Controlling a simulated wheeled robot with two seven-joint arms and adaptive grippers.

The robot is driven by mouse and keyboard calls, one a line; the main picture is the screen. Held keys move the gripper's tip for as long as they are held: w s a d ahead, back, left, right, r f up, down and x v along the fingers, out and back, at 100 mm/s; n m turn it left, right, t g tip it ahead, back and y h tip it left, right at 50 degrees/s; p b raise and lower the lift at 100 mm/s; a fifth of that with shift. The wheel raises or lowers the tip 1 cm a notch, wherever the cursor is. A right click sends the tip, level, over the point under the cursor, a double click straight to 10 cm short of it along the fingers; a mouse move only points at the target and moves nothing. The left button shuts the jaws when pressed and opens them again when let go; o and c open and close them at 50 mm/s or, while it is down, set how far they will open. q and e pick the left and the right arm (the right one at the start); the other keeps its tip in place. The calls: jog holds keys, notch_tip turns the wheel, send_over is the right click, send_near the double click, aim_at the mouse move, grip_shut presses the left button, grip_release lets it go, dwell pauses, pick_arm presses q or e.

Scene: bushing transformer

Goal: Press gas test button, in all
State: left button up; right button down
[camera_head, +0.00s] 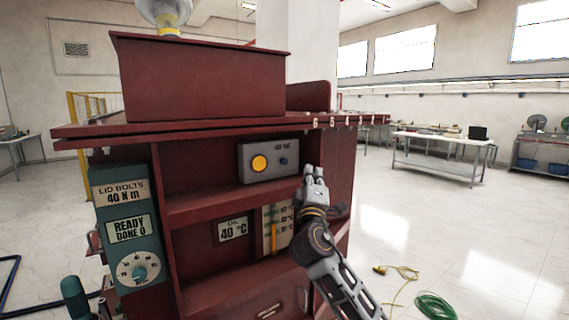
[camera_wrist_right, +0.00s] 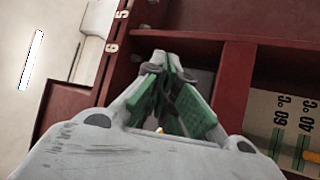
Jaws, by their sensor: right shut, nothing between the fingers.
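A grey box (camera_head: 268,160) sits on the upper shelf of the dark red cabinet (camera_head: 205,205). My right gripper (camera_head: 315,170) is shut and empty, to the right of the grey box and apart from the buttons in the picture. In the right wrist view the closed green-padded fingers (camera_wrist_right: 163,62) point toward the shelf opening and hide most of what lies behind. My left gripper is out of view.
A teal panel (camera_head: 128,225) with a dial stands at the left. A green hose (camera_head: 435,306) lies on the open floor.

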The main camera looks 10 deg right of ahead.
aim_at(284, 161)
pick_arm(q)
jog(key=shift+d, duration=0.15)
pick_arm(e)
jog(key=shift+w, duration=0.15)
jog(key=w+a, duration=0.1)
jog(key=w, duration=0.1)
jog(key=w+a+b, duration=0.1)
jog(key=w, duration=0.4)
jog(key=shift+w+a+f, duration=0.1)
jog(key=shift+w+a, duration=0.1)
jog(key=shift+a, duration=0.2)
jog(key=shift+w+a, duration=0.1)
jog(key=shift+w, duration=0.15)
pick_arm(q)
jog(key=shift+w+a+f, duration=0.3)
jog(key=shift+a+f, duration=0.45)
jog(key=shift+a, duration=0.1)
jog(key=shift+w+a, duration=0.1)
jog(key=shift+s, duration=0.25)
